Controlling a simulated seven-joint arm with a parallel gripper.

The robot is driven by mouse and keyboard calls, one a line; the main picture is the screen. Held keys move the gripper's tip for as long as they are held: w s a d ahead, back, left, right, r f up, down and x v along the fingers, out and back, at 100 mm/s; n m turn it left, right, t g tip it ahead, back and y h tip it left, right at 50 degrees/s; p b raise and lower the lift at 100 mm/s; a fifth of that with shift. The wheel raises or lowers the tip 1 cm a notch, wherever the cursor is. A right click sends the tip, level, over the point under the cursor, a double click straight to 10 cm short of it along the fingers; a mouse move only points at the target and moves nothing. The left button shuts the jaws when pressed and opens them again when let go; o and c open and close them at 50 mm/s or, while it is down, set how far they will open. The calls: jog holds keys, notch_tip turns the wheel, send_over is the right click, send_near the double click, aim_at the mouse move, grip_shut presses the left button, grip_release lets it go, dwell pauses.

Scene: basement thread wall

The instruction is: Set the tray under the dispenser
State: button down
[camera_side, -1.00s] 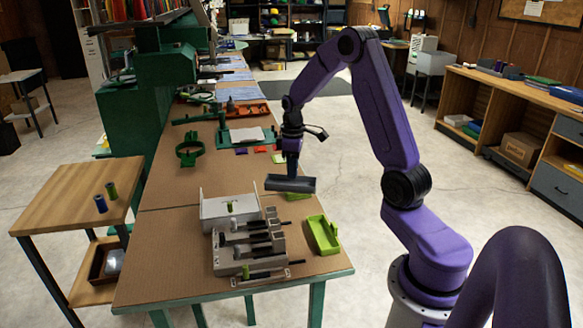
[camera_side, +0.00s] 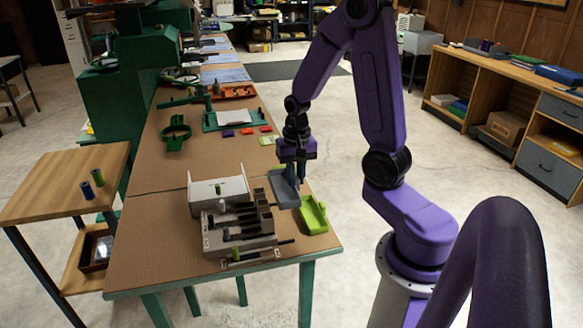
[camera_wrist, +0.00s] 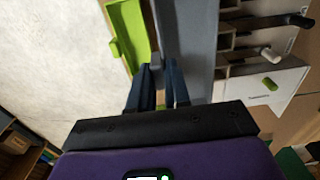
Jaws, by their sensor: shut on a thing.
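My gripper (camera_side: 296,178) is shut on the grey tray (camera_side: 281,190), a long shallow piece gripped at its edge. The tray is beside the right end of the dispenser (camera_side: 238,228), a pale grey unit with several dark levers. Whether the tray touches the table is hard to tell. In the wrist view the grey tray (camera_wrist: 188,45) runs away from my fingers (camera_wrist: 158,78), with the dispenser (camera_wrist: 268,75) to its right. A lime-green tray (camera_side: 313,215) lies on the table right of the dispenser; it also shows left of the grey tray in the wrist view (camera_wrist: 131,35).
A white open box (camera_side: 220,194) stands directly behind the dispenser. Further back on the table (camera_side: 160,228) are small coloured cards, a green ring stand (camera_side: 175,136) and a green board (camera_side: 232,119). A wooden cart (camera_side: 55,185) with two spools stands at left.

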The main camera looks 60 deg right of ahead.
jog(key=shift+f, duration=3.95)
jog(key=shift+f, duration=1.7)
jog(key=c, duration=1)
grip_release()
